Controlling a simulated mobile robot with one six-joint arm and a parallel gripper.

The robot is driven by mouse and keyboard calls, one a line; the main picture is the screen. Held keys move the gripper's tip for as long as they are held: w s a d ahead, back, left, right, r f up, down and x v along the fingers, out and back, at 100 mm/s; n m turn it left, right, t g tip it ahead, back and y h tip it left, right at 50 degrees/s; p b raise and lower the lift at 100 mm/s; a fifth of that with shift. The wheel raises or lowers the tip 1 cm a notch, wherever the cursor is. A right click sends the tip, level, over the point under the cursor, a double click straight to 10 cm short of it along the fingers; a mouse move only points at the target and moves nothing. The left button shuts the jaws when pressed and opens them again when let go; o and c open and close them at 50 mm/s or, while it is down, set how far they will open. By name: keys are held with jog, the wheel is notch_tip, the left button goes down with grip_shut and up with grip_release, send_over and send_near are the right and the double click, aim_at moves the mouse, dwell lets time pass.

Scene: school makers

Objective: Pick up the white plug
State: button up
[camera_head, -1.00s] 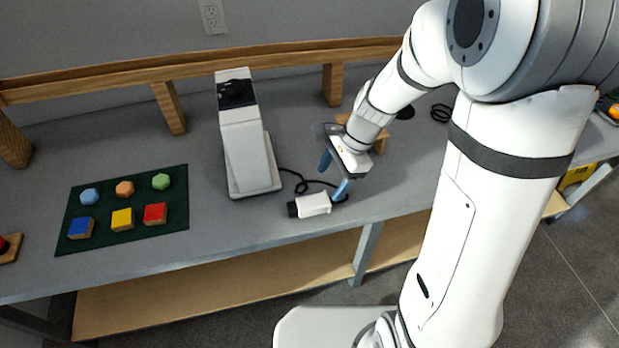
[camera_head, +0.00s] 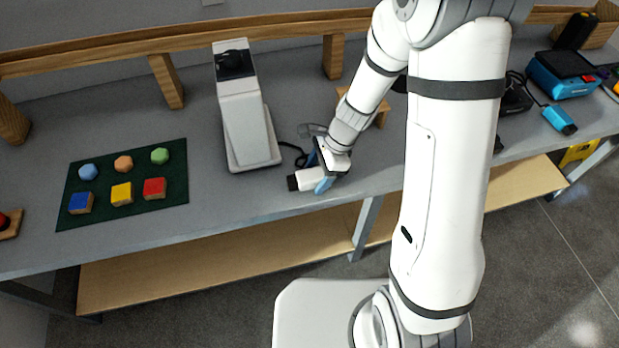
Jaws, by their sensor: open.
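The white plug (camera_head: 305,180) lies on the grey bench near its front edge, with a dark end pointing left. A black cord behind it runs toward the white and grey device (camera_head: 246,130). My gripper (camera_head: 321,172) is at the right part of the plug, its blue fingers apart. One finger is in front of the plug and the other is behind it. The gripper hides the plug's right end. I cannot tell whether the fingers touch it.
A green mat (camera_head: 174,183) with several coloured blocks lies at left. A wooden rail (camera_head: 180,40) runs along the back. A small wooden stand (camera_head: 382,113) is behind my wrist. A blue device (camera_head: 562,75) stands at far right. The bench's front edge is close to the plug.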

aim_at(318, 172)
jog(key=shift+c, duration=0.3)
jog(key=c, duration=1)
notch_tip(318, 172, up, 10)
jog(key=shift+r+p, duration=0.1)
jog(key=shift+p, duration=0.55)
